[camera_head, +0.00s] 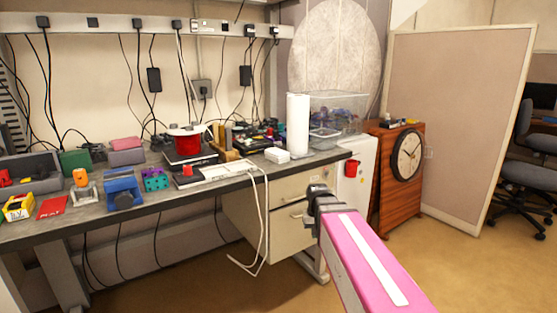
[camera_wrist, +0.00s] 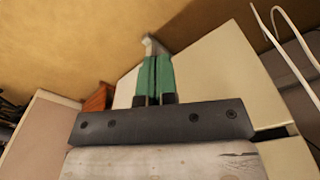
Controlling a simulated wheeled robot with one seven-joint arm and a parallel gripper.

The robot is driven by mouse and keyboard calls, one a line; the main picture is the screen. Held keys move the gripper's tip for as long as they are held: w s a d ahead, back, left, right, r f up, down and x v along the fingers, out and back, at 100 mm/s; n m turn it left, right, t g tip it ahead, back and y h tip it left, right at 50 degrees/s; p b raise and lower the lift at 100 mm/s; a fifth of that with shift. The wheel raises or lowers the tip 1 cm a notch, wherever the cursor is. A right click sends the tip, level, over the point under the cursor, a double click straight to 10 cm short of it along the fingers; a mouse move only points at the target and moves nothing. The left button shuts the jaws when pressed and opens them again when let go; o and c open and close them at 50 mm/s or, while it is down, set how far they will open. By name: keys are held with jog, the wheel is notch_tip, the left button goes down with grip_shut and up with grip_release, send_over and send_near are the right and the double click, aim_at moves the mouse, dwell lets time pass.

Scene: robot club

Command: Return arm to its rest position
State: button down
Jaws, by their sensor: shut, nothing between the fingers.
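My gripper (camera_wrist: 152,78) shows in the wrist view with its two green fingers side by side and touching, and nothing between them. In the head view my pink arm with a white stripe reaches up from the lower right. My gripper is at its dark far end (camera_head: 320,195), in front of the drawer cabinet under the workbench, and its fingers are too small to make out there. In the wrist view the pale cabinet (camera_wrist: 215,75) lies behind the fingers.
The cluttered workbench (camera_head: 110,211) runs along the left. White cables (camera_head: 266,215) hang from its front edge near the drawers (camera_head: 290,187). A wooden cabinet with a clock (camera_head: 408,155) and a beige partition (camera_head: 455,120) stand to the right. The floor in front is clear.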

jog(key=s+d+f, duration=0.5)
jog(key=s+f, duration=0.4)
jog(key=f, duration=0.2)
jog(key=shift+s+f+g, duration=0.2)
jog(key=shift+s+g, duration=0.1)
jog(key=shift+s, duration=0.05)
